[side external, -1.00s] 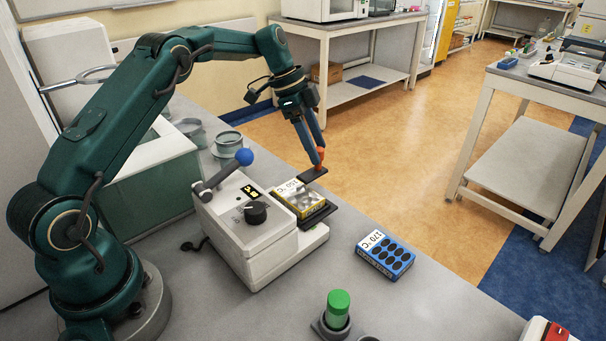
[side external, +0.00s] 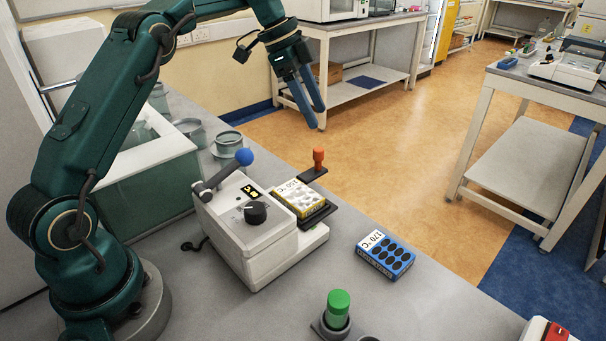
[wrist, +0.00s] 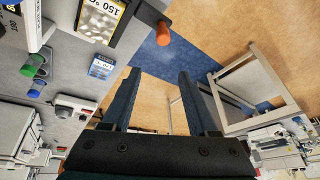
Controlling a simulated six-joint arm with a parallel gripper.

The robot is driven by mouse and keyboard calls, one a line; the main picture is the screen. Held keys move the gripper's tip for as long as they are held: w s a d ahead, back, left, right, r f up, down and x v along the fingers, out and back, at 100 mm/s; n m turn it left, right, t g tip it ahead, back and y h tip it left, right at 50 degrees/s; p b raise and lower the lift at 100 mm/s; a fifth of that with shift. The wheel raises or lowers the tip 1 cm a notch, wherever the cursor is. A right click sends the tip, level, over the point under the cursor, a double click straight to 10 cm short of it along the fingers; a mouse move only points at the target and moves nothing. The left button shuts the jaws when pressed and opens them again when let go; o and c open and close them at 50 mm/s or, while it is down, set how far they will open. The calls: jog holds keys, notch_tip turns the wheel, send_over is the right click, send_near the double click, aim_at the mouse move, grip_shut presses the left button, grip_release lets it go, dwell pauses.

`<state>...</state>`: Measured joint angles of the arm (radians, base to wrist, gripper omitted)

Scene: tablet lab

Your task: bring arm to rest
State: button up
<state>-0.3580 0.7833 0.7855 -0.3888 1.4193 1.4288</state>
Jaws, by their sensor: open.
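My gripper (side external: 314,114) is open and empty, raised above and behind the orange-handled piece. Its two fingers also show in the wrist view (wrist: 151,98), spread apart with nothing between them. The orange handle (side external: 318,158) stands upright on a dark flat plate (side external: 307,174) beside the yellow block. The handle also shows in the wrist view (wrist: 164,33). My gripper is clear of it and touches nothing.
A white press machine (side external: 262,235) with a blue-knobbed lever (side external: 244,157) holds a yellow 150 °C block (side external: 300,198). A blue 170 °C block (side external: 385,255) and a green-capped vial (side external: 338,308) stand on the bench. The air around my gripper is free.

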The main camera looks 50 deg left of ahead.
jog(key=s+d+r+n+t+y, duration=0.1)
jog(key=s+d+r, duration=0.35)
jog(key=s, duration=0.25)
jog(key=s+d+r+n+t+y, duration=0.1)
jog(key=s+d+r, duration=0.2)
jog(key=s+r, duration=0.25)
jog(key=s+f+n+y, duration=0.1)
jog(key=s+f+n, duration=0.9)
jog(key=s, duration=0.3)
jog(key=shift+s+a+f+y, duration=0.2)
jog(key=shift+s+f+y, duration=0.05)
jog(key=shift+f+y, duration=0.05)
